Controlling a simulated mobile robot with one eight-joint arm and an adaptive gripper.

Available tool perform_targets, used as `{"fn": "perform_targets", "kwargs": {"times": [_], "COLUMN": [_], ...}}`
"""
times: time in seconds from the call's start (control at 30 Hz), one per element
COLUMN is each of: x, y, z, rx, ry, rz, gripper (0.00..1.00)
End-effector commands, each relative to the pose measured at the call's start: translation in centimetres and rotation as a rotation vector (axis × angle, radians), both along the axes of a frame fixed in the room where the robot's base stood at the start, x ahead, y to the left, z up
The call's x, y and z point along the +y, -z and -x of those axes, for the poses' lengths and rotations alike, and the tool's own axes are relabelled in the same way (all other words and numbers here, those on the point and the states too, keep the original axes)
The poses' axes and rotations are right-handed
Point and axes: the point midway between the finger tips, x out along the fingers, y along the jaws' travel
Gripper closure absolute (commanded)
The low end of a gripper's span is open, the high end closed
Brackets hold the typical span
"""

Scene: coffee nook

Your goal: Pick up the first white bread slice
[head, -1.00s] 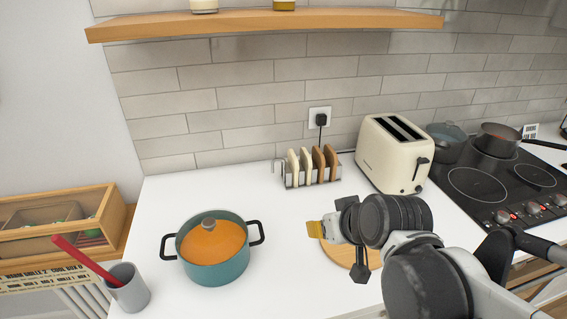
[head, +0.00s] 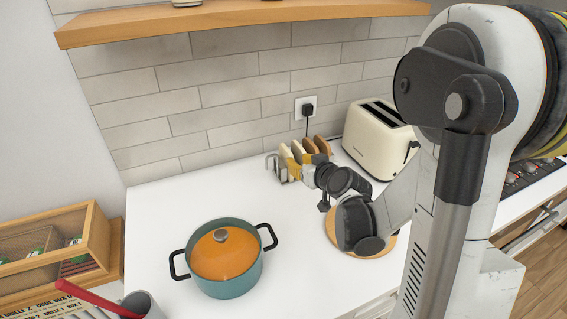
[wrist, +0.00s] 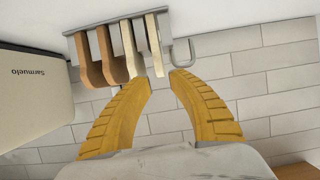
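A metal toast rack (head: 270,165) stands on the white counter by the tiled wall. It holds two white bread slices and two brown slices. In the wrist view, which is upside down, the outer white slice (wrist: 153,45) is beside the rack's end handle, and the second white slice (wrist: 129,45) is next to it. My gripper (wrist: 158,76) is open, with yellow fingers. Its tips are at the slices' free ends, with the outer white slice's end between them in the picture. Contact cannot be told. In the head view my gripper (head: 294,164) partly hides the rack.
A cream toaster (head: 370,140) stands right of the rack. A teal pot with an orange lid (head: 222,255) is at the front left. A round wooden board (head: 330,230) lies under my arm. A wooden shelf (head: 240,18) hangs above. Counter left of the rack is clear.

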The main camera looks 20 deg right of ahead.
Motion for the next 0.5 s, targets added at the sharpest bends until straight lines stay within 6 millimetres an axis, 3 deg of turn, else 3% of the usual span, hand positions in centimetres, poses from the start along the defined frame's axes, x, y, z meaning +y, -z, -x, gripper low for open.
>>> {"fn": "perform_targets", "kwargs": {"times": [0.23, 0.5], "x": [-0.1, -0.2], "y": [0.9, 2.3], "z": [-1.7, -5.2], "rx": [0.001, 0.001], "ry": [-0.001, 0.0], "rz": [0.001, 0.0], "gripper": [0.77, 0.77]}}
